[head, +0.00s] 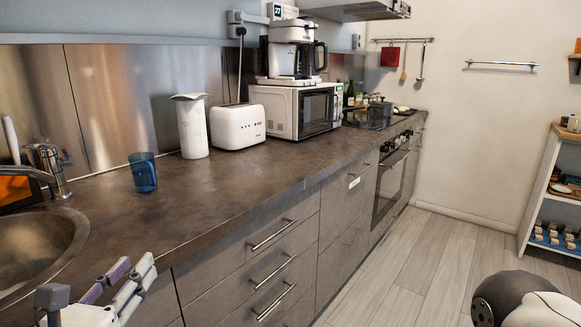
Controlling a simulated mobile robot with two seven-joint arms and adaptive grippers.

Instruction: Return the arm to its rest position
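My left gripper (98,283) shows at the bottom left, in front of the counter's front edge near the sink. Its pale grey and dark fingers are spread apart with nothing visible between them. Its lower part is cut off by the picture's bottom edge. A rounded black and white part of my own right arm (524,300) shows at the bottom right. My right gripper is out of the picture. No raised flap is in view.
The dark counter (235,190) bears a blue cup (143,173), a white jug (192,127), a toaster (238,127) and a microwave (295,110) with a coffee maker (292,50) on top. A sink (35,245) is at left. Floor (400,270) is clear; a shelf (545,195) stands right.

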